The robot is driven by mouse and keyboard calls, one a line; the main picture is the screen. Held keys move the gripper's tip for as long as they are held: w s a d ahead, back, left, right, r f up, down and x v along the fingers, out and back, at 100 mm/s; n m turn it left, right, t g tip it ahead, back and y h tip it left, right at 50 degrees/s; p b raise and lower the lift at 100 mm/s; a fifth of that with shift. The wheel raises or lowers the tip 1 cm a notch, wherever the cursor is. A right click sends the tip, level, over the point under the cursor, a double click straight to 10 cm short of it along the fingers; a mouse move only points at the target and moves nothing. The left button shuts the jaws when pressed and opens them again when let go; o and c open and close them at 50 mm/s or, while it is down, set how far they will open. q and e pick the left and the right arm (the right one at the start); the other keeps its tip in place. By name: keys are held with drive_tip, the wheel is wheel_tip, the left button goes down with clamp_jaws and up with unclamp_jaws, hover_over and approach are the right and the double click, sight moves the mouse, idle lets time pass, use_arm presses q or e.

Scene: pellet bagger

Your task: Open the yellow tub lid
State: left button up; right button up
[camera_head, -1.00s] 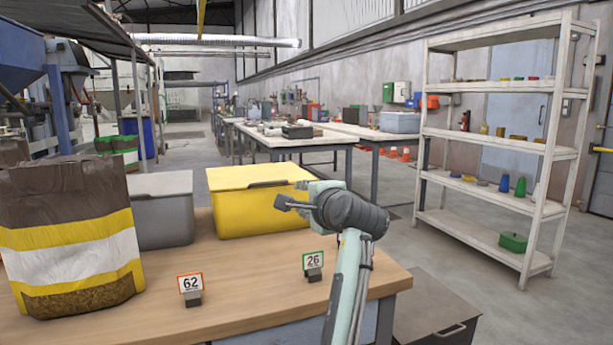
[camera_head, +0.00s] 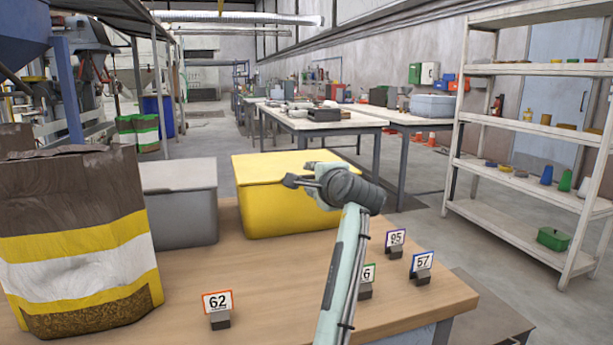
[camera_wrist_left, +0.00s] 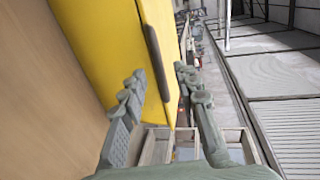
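The yellow tub (camera_head: 275,215) stands on the wooden bench with its yellow lid (camera_head: 262,163) shut. My left gripper (camera_head: 297,175) is in front of the tub's upper right part in the head view, and hides the lid's dark handle there. In the left wrist view the yellow tub (camera_wrist_left: 105,45) fills the upper left, and the dark handle (camera_wrist_left: 157,58) runs along its edge. There the two fingers of my left gripper (camera_wrist_left: 158,76) are apart, with the yellow edge and handle seen between them. I cannot tell whether they touch. My right gripper is out of view.
A grey tub (camera_head: 180,205) stands left of the yellow one. A large pellet bag (camera_head: 75,250) is at the bench's left. Number cards 62 (camera_head: 218,303), 95 (camera_head: 395,238) and 57 (camera_head: 421,262) stand on the bench; another is partly behind my arm. Shelves (camera_head: 530,180) stand right.

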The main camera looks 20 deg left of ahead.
sight(308, 177)
use_arm(q)
drive_tip(key=shift+x, duration=1.8)
clamp_jaws()
